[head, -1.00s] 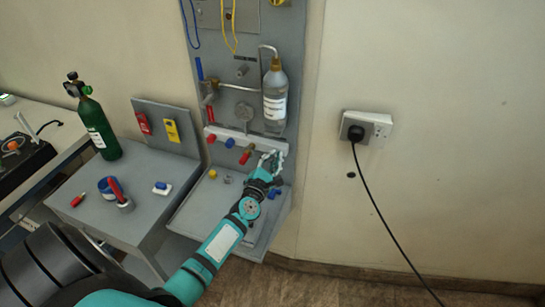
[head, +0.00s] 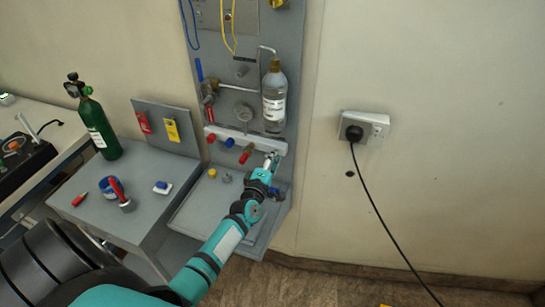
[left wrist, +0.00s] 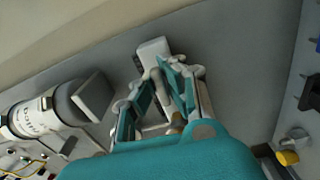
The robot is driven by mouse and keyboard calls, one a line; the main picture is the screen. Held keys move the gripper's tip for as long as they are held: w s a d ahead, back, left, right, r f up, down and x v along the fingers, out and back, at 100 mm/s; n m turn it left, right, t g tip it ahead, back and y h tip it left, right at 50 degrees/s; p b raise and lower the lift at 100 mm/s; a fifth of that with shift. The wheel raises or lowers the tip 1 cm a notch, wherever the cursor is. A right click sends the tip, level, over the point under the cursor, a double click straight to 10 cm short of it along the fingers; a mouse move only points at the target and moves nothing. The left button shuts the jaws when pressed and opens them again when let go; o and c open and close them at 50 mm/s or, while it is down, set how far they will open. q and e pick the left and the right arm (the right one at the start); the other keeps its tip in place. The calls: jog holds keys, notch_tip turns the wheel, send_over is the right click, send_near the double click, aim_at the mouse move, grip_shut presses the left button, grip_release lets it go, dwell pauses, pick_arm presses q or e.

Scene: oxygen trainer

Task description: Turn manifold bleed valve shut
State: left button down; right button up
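The manifold (head: 258,144) is a pale bar across the lower part of the grey wall panel, with blue and red knobs along it. My left gripper (head: 272,160) is at its right end and hides most of the fitting there. In the left wrist view the manifold's pale end block (left wrist: 152,50) lies just beyond the fingers. A thin grey lever, which looks like the bleed valve handle (left wrist: 160,88), stands between the left gripper's fingers (left wrist: 160,84). The fingers appear closed in on it from both sides. My right gripper is not in view.
A clear bottle (head: 274,97) hangs just above the manifold's right end. A grey shelf (head: 195,213) with small knobs lies below. A green cylinder (head: 97,125) stands on the side table at left. The wall at right holds a socket (head: 377,122) with a black cord.

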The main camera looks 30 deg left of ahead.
pick_arm(q)
jog(key=m, duration=0.4)
jog(key=shift+f+m+p, duration=0.15)
jog(key=shift+m+p, duration=0.15)
jog(key=shift+p, duration=0.1)
jog(key=m, duration=0.4)
jog(key=shift+f+m+p, duration=0.1)
jog(key=shift+m+p, duration=0.2)
jog(key=m, duration=0.3)
jog(key=shift+f+m, duration=0.1)
jog(key=shift+m, duration=0.2)
jog(key=shift+s+a+m, duration=0.1)
jog(key=shift+a+m, duration=0.05)
jog(key=shift+m, duration=2.05)
jog(key=c, duration=1.4)
grip_release()
jog(key=v, duration=1.2)
jog(key=shift+a, duration=0.1)
